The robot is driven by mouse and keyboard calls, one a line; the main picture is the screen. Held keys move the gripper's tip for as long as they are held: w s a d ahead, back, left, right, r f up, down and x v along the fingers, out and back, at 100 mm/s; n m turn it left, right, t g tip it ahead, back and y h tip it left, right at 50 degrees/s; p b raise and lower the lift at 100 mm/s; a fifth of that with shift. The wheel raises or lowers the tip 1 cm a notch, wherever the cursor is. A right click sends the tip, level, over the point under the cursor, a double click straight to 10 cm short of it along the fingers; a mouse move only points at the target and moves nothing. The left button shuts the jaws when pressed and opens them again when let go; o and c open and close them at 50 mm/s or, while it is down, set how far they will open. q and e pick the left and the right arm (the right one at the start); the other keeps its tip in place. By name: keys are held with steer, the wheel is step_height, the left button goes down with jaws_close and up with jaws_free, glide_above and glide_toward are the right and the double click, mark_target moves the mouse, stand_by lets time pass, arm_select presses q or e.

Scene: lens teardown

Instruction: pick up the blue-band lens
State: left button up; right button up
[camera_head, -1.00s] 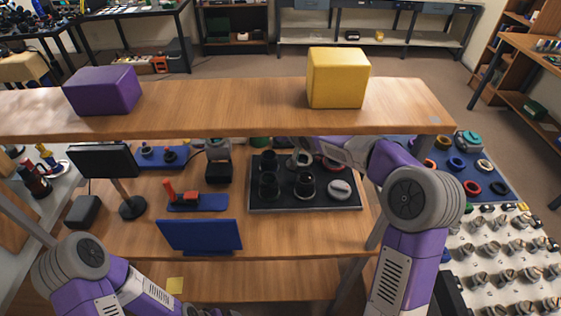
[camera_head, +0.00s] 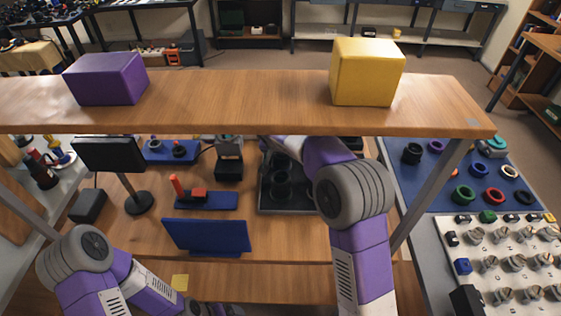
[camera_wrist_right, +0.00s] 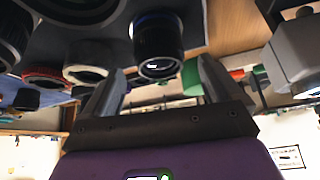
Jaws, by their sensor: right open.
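The blue-band lens (camera_wrist_right: 158,45) is a black cylinder with a thin blue ring near its upper end in the right wrist view. My right gripper (camera_wrist_right: 159,68) is open, with one finger on each side of this lens in the picture; I see no clear contact. In the head view, black lenses (camera_head: 280,187) stand in a dark tray (camera_head: 285,209), partly hidden by my right arm. I cannot pick out the blue band there. My right gripper is hidden in that view. My left forearm shows at the bottom left, but its fingers do not.
A wooden upper shelf (camera_head: 220,117) spans the space above the tray and carries a purple box (camera_head: 106,79) and a yellow box (camera_head: 366,72). A blue panel (camera_head: 206,236) and a small monitor (camera_head: 108,154) stand left of the tray. A red-rimmed ring (camera_wrist_right: 45,77) lies near the gripper.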

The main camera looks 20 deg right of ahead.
steer(key=b+x, duration=0.1)
steer(key=x, duration=0.4)
steer(key=shift+b, duration=0.3)
steer(key=shift+r, duration=0.1)
steer(key=c, duration=1.2)
